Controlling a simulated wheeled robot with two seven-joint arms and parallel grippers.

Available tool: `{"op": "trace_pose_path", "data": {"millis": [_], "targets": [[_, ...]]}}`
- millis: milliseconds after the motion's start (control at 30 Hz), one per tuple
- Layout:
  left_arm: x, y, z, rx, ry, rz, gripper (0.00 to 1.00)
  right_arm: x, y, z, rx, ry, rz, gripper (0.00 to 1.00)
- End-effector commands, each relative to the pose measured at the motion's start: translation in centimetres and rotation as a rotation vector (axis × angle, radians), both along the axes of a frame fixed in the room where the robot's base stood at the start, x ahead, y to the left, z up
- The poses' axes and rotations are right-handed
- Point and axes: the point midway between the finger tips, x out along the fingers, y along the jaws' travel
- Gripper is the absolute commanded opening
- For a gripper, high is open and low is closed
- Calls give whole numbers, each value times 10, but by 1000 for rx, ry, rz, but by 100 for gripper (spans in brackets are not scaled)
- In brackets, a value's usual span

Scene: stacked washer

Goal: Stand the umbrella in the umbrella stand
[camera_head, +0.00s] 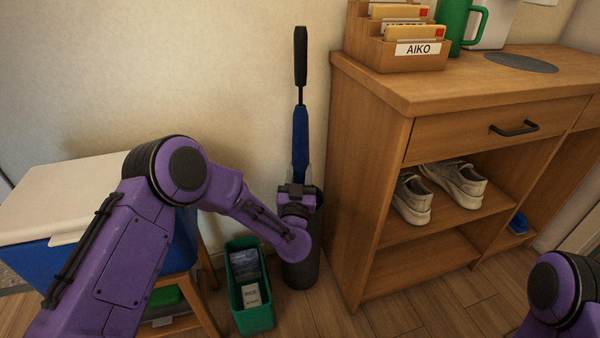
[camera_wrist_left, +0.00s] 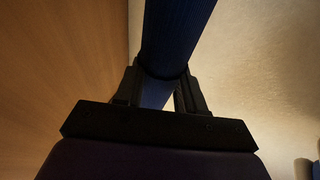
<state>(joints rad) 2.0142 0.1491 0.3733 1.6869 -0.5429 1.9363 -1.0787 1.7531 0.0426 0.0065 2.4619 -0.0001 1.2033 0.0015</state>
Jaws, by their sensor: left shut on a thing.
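The umbrella (camera_head: 300,140) has a blue folded canopy and a black shaft and handle. It stands upright, handle up, with its lower part at the mouth of the dark cylindrical umbrella stand (camera_head: 302,268). My left gripper (camera_head: 297,185) is shut on the umbrella's blue canopy, just above the stand. In the left wrist view the blue canopy (camera_wrist_left: 175,40) passes between the two fingers (camera_wrist_left: 160,90). My gripper and wrist hide part of the stand's rim, and the umbrella's lower tip is out of sight. My right gripper is not in view; only part of my right arm shows at lower right.
A wooden cabinet (camera_head: 385,150) with shoes (camera_head: 455,183) on a shelf stands close right of the stand. A green bin (camera_head: 252,312) is on the floor to the left. A wooden stand with a white-topped blue box (camera_head: 60,200) is farther left. The wall is close behind.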

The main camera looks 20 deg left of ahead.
Motion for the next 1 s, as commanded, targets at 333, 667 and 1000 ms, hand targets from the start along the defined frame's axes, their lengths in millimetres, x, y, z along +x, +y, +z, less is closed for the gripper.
{"op": "trace_pose_path", "data": {"millis": [333,667,1000], "targets": [[0,0,1,-1,-1,0,68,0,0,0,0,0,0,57],[-13,-4,-3,2,4,-3,68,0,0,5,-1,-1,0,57],[-83,-19,-26,3,2,-5,68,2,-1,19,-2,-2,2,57]]}}
